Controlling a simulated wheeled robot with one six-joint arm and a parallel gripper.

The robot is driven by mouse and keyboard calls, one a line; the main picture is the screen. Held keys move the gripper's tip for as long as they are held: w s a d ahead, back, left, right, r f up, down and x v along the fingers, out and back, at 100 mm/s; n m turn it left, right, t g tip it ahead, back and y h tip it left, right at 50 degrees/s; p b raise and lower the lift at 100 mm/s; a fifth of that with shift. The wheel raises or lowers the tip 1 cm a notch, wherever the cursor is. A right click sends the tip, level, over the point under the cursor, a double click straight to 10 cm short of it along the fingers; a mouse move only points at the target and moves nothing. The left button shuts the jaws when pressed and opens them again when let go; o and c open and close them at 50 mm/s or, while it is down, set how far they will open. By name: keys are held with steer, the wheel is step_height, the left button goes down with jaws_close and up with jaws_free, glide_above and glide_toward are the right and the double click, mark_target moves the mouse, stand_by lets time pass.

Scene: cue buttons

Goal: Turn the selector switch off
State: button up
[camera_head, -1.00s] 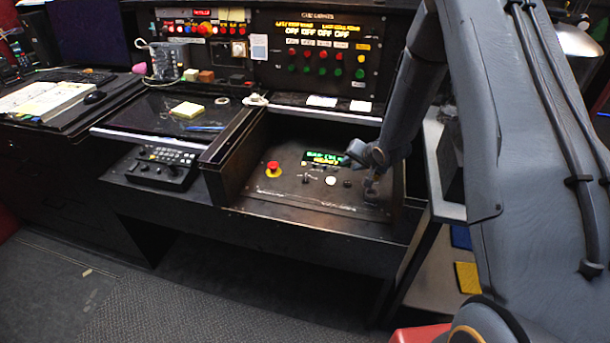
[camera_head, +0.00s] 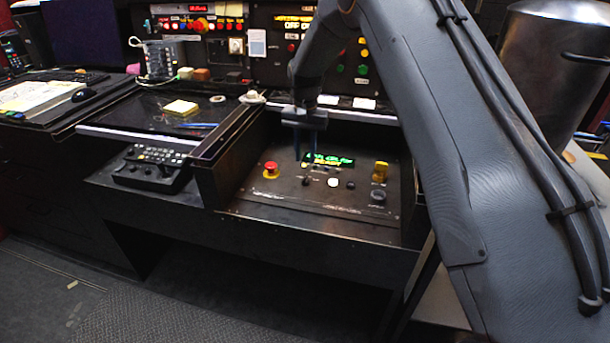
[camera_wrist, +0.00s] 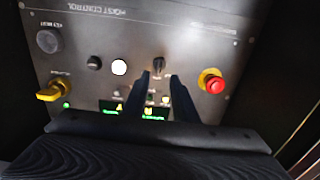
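The selector switch (camera_wrist: 157,66) is a small black knob on the dark control panel (camera_wrist: 200,55). In the wrist view it shows just beyond and between the fingertips of my gripper (camera_wrist: 159,76). The two fingers are apart with nothing held between them; I cannot tell whether they touch the knob. In the head view my gripper (camera_head: 306,157) points down over the panel's left-middle part, and the knob (camera_head: 305,182) shows small below it. Its label is too blurred to read, and its set position is unclear.
A red emergency button (camera_wrist: 215,84) sits beside the knob. A white button (camera_wrist: 119,67), a black button (camera_wrist: 94,62) and a yellow handle (camera_wrist: 50,93) are on its other side. A lit green display (camera_head: 328,160) lies behind. A raised dark side wall (camera_head: 222,150) bounds the panel.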

mark_target(306, 177)
step_height(306, 177, down, 8)
steer(key=shift+r+p, duration=0.25)
steer(key=shift+p, duration=0.45)
jaws_close()
